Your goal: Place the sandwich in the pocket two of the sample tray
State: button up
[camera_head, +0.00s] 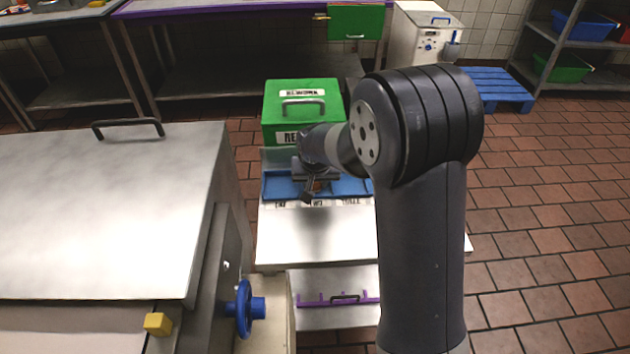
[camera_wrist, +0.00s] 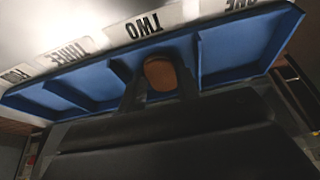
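The sandwich (camera_wrist: 160,73) is a small round brown biscuit in the wrist view. It lies between the two fingertips of my gripper (camera_wrist: 160,88), which appear to touch its sides. The sample tray (camera_wrist: 90,84) is blue, with a row of pockets split by low dividers and white labels along its edge. The sandwich appears over or in the pocket behind the label TWO (camera_wrist: 145,25); its exact height is hard to tell. In the head view my gripper (camera_head: 313,190) is down at the tray (camera_head: 280,187), and a bit of brown shows there.
A green box (camera_head: 302,120) labelled REWORK stands behind the tray. A steel machine (camera_head: 110,210) with a blue handwheel (camera_head: 246,309) stands at the left. The steel top (camera_head: 330,240) in front of the tray is clear. Tiled floor is open at the right.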

jog(key=o, duration=0.4)
jog(key=shift+r, duration=0.25)
jog(key=v, duration=1.2)
jog(key=shift+p, duration=0.3)
